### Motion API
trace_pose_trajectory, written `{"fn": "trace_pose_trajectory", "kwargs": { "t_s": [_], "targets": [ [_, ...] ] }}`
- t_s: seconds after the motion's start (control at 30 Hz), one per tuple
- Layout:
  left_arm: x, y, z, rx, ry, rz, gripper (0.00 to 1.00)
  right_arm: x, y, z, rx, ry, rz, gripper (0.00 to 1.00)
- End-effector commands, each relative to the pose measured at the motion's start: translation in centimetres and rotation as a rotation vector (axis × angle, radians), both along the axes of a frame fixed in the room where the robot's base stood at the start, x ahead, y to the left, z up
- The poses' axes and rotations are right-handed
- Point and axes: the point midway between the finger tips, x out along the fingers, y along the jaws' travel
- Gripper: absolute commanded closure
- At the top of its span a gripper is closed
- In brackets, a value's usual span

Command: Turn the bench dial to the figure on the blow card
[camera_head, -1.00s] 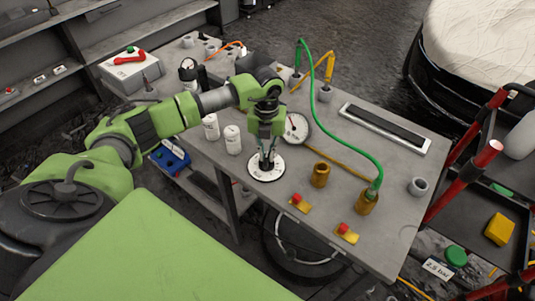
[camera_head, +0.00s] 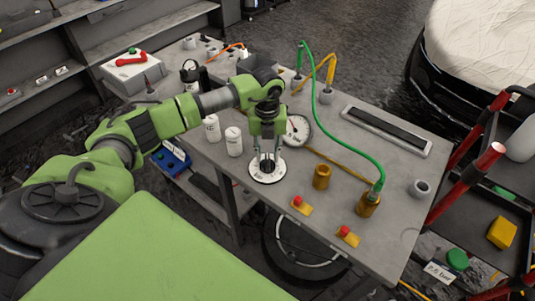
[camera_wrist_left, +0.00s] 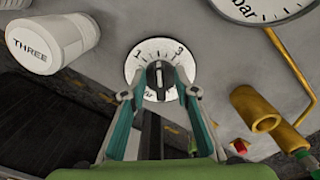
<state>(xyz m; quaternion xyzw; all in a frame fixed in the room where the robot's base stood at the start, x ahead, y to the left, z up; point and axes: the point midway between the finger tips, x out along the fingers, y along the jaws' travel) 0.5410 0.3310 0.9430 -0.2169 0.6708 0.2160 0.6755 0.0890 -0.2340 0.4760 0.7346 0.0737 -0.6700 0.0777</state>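The bench dial (camera_head: 279,176) is a white disc lying at the bench's front left. In the left wrist view the dial (camera_wrist_left: 133,68) shows the figures 1 and 3 and a dark knob (camera_wrist_left: 153,76) with a light mark toward the upper side, between those figures; the exact setting is unclear. My left gripper (camera_head: 267,158) is over the dial, open, its fingers spread either side of the knob. It also shows in the left wrist view (camera_wrist_left: 160,92). The blow card (camera_head: 440,272) lies at the lower right; its print read 2.5 bar a second ago. My right gripper is out of view.
A round gauge (camera_head: 297,130) stands behind the dial. White pots (camera_head: 233,142) are close on its left; a brass cup (camera_head: 321,177) and red buttons (camera_head: 297,202) are on its right. A green hose (camera_head: 342,128) arches over the bench. The grey bench's right middle is fairly clear.

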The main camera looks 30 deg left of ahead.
Motion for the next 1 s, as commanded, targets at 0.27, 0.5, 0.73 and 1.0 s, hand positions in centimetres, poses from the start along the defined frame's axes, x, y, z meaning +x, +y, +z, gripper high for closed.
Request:
{"fn": "trace_pose_trajectory", "kwargs": {
  "t_s": [0.27, 0.5, 0.73, 1.0],
  "targets": [
    [-0.2, -0.1, -0.1, -0.001, 0.004, -0.002, 0.73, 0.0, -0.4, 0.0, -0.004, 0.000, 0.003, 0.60],
    [-0.1, -0.1, 2.5, 0.000, 0.002, -0.002, 0.73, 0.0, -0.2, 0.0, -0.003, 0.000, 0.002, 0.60],
    [-0.1, 0.0, 7.6, 0.000, 0.000, -0.002, 0.73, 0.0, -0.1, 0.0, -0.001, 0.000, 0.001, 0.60],
    [-0.1, 0.0, 11.3, 0.000, 0.002, -0.002, 0.73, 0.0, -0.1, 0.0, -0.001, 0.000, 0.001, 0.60]
  ]
}}
